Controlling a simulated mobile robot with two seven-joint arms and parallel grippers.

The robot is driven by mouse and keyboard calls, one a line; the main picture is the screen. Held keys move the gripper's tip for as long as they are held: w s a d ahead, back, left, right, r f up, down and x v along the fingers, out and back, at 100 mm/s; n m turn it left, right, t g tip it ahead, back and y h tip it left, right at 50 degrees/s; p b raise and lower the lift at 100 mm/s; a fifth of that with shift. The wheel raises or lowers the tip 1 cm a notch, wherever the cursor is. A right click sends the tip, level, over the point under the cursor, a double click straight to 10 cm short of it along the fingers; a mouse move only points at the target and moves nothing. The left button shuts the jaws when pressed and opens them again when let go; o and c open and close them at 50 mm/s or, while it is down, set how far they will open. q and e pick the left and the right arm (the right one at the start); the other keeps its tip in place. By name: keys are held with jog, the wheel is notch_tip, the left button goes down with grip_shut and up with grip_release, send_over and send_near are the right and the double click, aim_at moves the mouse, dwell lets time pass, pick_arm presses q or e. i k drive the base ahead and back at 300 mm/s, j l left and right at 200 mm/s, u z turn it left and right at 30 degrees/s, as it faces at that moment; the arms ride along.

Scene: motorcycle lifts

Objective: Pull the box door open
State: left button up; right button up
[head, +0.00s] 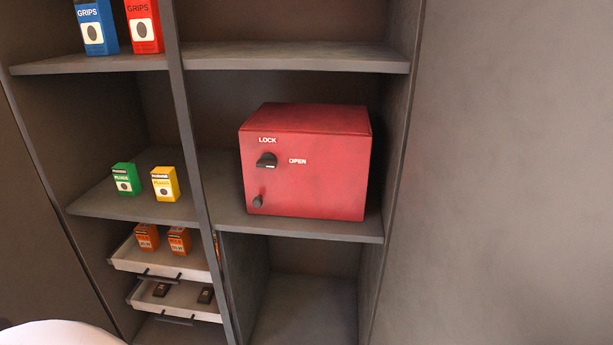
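A red box (335,185) stands on the middle shelf of the right-hand shelf column. Its front door looks closed, flush with the box. A black turn knob (266,160) sits at the upper left of the front, between the printed words LOCK above it and OPEN to its right. A small dark round pull (257,201) is at the lower left of the front. Neither of my grippers shows in the head view.
The shelf (300,226) under the box has a narrow free strip in front. Left of a divider (190,150) are a green carton (126,179), a yellow carton (165,184) and white trays (160,259). A plain wall (510,170) is at right.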

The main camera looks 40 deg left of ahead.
aim_at(323, 175)
jog(key=k+j+u, duration=0.2)
jog(key=i+j+u, duration=0.1)
jog(key=j+u, duration=0.3)
jog(key=i+j+u, duration=0.15)
jog(key=u, duration=0.2)
